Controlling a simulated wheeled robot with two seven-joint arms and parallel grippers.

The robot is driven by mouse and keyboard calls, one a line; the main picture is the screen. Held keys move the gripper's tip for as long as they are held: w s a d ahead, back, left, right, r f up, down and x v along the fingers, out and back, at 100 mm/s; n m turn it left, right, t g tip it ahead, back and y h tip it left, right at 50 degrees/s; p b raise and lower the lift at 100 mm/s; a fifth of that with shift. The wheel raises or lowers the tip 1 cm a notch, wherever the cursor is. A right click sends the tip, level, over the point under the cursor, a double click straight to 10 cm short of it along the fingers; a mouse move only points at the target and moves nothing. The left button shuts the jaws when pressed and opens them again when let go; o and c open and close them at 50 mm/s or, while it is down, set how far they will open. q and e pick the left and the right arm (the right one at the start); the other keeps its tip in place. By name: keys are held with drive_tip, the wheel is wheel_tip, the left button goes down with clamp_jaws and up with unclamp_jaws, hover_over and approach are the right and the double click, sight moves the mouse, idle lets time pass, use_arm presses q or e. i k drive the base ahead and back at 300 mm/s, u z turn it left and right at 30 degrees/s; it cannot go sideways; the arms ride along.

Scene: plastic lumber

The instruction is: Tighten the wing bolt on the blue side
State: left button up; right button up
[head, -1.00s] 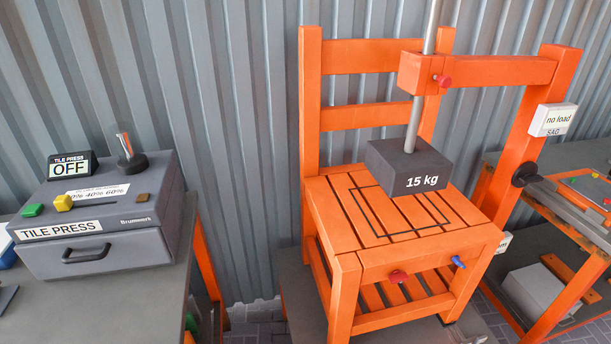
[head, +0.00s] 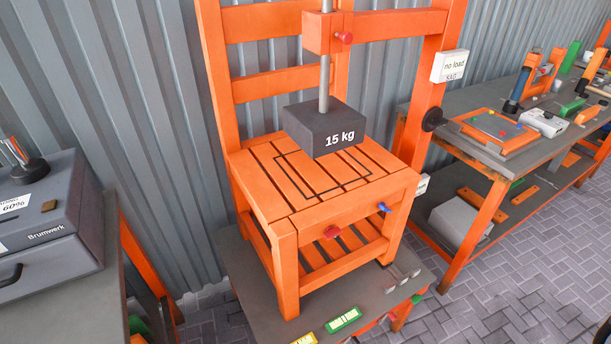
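A blue wing bolt (head: 384,208) sticks out of the front rail of an orange slatted chair (head: 340,203), near its right front leg. A red wing bolt (head: 331,231) sits on the same rail to its left. I cannot tell how tight either is. A dark 15 kg block (head: 325,127) hangs on a steel rod just above the seat, over a marked square. Neither of my grippers is in view.
The chair stands on a low grey platform (head: 240,270) with green and yellow labelled pieces (head: 343,320) at its front edge. A workbench (head: 480,150) stands at right. Paved floor (head: 480,300) is clear at front right.

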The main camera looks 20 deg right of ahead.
sight(381, 205)
drive_tip(key=u, duration=0.65)
drive_tip(key=k, duration=0.75)
drive_tip(key=z, duration=1.2)
drive_tip(key=i, duration=0.5)
drive_tip(key=u, duration=0.05)
